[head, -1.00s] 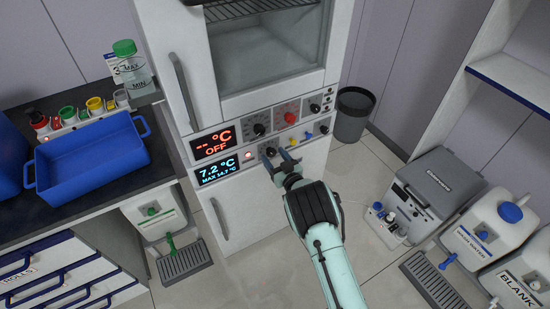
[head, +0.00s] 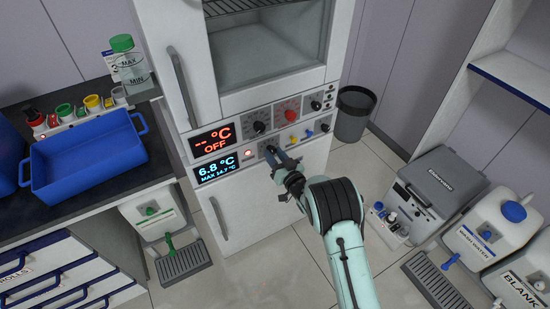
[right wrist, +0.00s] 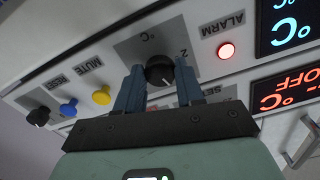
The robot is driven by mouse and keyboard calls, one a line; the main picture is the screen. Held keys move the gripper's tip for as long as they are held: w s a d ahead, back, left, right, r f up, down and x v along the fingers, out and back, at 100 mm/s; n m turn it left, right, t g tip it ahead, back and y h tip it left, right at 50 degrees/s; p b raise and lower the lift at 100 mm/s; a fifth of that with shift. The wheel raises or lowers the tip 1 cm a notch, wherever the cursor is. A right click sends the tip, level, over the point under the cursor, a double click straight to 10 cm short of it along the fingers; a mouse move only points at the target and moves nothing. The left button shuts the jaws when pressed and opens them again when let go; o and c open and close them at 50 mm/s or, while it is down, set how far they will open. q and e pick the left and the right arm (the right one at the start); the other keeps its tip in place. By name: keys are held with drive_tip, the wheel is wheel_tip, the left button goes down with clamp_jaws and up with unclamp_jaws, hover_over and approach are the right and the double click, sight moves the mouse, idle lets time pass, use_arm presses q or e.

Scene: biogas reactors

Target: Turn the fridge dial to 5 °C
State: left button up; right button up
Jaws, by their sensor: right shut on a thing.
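The fridge dial (right wrist: 160,70) is a round black knob on a grey plate marked °C. In the right wrist view it sits between the two blue-grey fingers of my right gripper (right wrist: 160,84), which is shut on it. In the head view the right gripper (head: 276,154) reaches the lower control row, and its fingers largely hide the dial. The fridge's blue display (head: 216,169) reads 6.8 °C, with MAX 14.7 °C below. My left gripper is not in view.
The red alarm light (right wrist: 226,51) is lit beside the dial. A yellow knob (right wrist: 102,96) and a blue knob (right wrist: 68,109) sit on its other side. Above, a red display (head: 212,142) reads OFF. A blue tray (head: 92,160) stands on the left counter.

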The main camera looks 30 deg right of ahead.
drive_tip(key=shift+f+m+b, duration=0.1)
drive_tip(key=shift+m+b, duration=0.55)
drive_tip(key=shift+m, duration=0.35)
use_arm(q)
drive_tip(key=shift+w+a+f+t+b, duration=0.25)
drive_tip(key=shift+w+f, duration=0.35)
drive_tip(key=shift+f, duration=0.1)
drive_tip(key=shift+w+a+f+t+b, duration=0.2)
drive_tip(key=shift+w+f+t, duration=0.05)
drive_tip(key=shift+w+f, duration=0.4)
use_arm(e)
drive_tip(key=shift+m, duration=0.7)
drive_tip(key=o, duration=1)
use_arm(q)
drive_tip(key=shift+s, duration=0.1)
use_arm(e)
drive_tip(key=shift+o, duration=0.2)
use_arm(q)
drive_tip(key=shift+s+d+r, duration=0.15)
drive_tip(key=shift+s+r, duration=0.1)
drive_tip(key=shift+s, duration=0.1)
use_arm(e)
drive_tip(key=s, duration=1.3)
drive_tip(key=shift+s+d, duration=0.25)
